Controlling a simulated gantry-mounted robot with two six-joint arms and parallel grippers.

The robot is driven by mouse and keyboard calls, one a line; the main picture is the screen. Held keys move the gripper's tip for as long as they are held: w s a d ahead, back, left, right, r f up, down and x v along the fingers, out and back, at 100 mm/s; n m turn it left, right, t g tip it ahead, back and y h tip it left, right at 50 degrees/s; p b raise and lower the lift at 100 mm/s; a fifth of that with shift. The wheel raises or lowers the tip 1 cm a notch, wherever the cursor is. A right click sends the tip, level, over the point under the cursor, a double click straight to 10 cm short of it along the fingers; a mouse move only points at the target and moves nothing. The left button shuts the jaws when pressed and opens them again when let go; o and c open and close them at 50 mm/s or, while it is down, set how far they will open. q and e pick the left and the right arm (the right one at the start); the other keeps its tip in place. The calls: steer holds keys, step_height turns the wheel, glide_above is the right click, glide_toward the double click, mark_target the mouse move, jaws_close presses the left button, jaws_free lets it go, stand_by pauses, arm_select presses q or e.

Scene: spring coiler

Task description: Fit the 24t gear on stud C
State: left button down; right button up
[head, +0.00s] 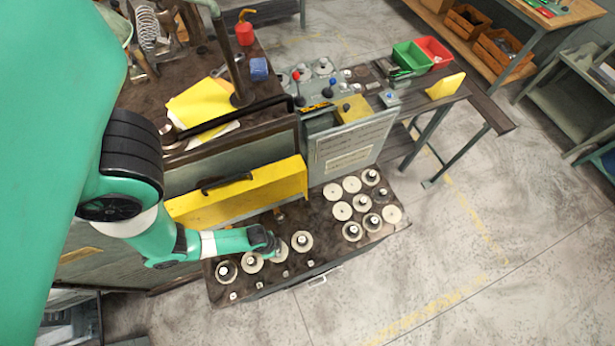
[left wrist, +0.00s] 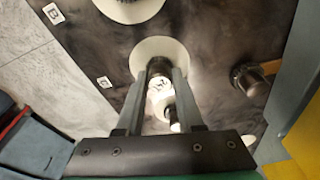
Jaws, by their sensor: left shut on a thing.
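My left gripper (head: 272,244) is low over the bench-top row of studs in the head view. In the left wrist view its two fingers (left wrist: 160,98) are shut on the hub of a pale, round gear (left wrist: 145,53). The gear's disc shows beyond the fingertips, next to a small white label (left wrist: 104,82) that looks like C. In the head view this gear (head: 280,254) is partly hidden by the gripper. The stud under it is hidden, and I cannot tell whether the gear sits fully down. My right gripper is not in view.
Neighbouring gears stand on either side, one at the left (head: 252,262) and one at the right (head: 302,241). Several loose gears (head: 352,184) lie on the right of the dark bench top (head: 320,225). A yellow guard (head: 245,192) stands close behind the row.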

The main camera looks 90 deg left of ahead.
arm_select(q)
steer(key=shift+f, duration=0.3)
steer(key=shift+c, duration=2.3)
jaws_free()
steer(key=shift+r, duration=0.1)
step_height(320, 180, up, 11)
steer(key=s+p, duration=0.1)
steer(key=p, duration=0.4)
steer(key=shift+s+r, duration=0.2)
steer(key=shift+s, duration=0.2)
steer(key=shift+d, duration=0.1)
